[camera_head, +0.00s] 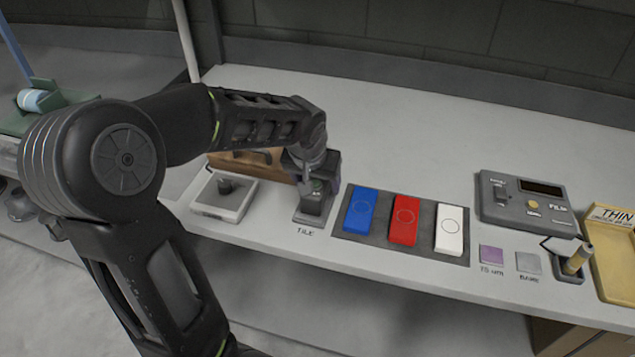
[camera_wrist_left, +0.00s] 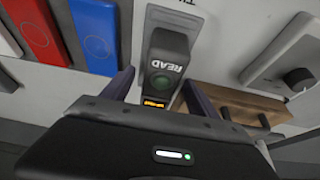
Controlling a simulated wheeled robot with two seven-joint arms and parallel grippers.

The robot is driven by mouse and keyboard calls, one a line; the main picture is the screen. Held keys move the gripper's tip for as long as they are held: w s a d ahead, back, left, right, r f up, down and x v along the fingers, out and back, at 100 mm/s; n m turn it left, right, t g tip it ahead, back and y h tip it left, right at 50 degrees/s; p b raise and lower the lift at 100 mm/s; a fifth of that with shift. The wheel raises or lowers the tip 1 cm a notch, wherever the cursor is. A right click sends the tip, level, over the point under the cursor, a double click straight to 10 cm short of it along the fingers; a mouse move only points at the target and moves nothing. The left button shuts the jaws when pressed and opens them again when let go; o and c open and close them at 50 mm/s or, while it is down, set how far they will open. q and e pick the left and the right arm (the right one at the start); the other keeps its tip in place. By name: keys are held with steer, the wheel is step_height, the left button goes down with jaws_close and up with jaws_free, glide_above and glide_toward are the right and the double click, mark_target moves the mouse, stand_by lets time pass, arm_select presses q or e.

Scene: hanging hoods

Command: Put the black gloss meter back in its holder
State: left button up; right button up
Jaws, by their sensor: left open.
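The black gloss meter (camera_head: 312,206) stands on the counter at the spot labelled TILE. In the left wrist view its top (camera_wrist_left: 165,62) shows a green READ button and a small lit orange display. My left gripper (camera_head: 318,172) is right over it, pointing down. Its two fingers (camera_wrist_left: 158,98) are open, one on each side of the meter, with the meter's body between them. The arm and hand hide part of the meter in the head view. A brown wooden block (camera_head: 228,161) with dark fittings is just behind; I cannot tell whether it is the holder.
To the right lie blue (camera_head: 361,210), red (camera_head: 405,219) and white (camera_head: 449,229) panels on a grey mat. A grey gauge box (camera_head: 510,216) and yellow tray (camera_head: 611,262) are farther right. The counter behind is clear.

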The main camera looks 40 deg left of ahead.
arm_select(q)
steer(key=v, duration=0.7)
